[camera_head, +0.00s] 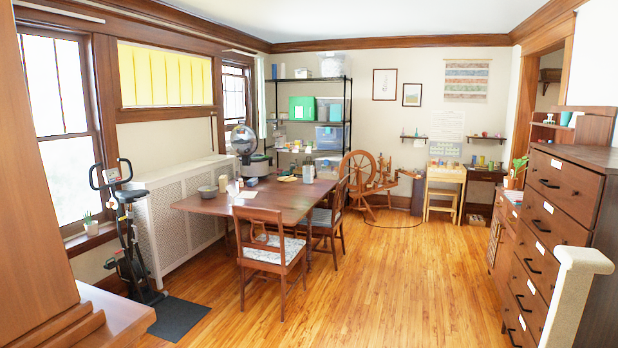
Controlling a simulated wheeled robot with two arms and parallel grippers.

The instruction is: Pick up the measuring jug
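I cannot make out a measuring jug for certain; the small things here are too far away. A wooden dining table (290,206) stands left of the middle of the room. Near its left end are a grey-green bowl (208,192) and small white upright items (223,184), too small to identify. A yellowish plate or dish (287,179) and a small upright item (308,173) are toward its far right side. Neither of my grippers is in view.
Two chairs stand at the table, one in front (270,250) and one at right (330,218). An exercise bike (128,235) is at left, and dresser drawers (545,225) and a pale post (575,290) at right. The middle-right floor (410,270) is clear.

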